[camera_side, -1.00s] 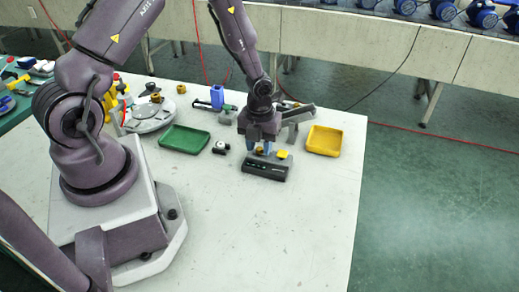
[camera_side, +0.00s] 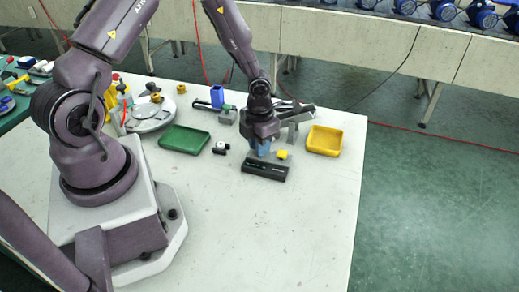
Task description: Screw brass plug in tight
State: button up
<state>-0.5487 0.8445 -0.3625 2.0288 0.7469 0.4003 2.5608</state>
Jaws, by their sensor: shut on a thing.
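My gripper (camera_side: 262,152) points straight down just behind the dark block (camera_side: 265,172), near the middle of the bench. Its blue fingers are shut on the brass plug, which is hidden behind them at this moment. A small yellow part (camera_side: 282,155) sits right beside the fingers, at the back of the dark block. I cannot tell how deep the plug sits or whether its thread is engaged.
A green tray (camera_side: 163,139) stands to the left and a yellow tray (camera_side: 310,148) to the right. A small black-and-white part (camera_side: 220,148) lies left of the gripper. A blue-topped fixture (camera_side: 217,97) and grey bracket (camera_side: 293,130) stand behind. The front bench is clear.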

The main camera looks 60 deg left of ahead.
jog(key=m, duration=0.7)
jog(key=o, duration=0.6)
jog(key=shift+r, duration=2.2)
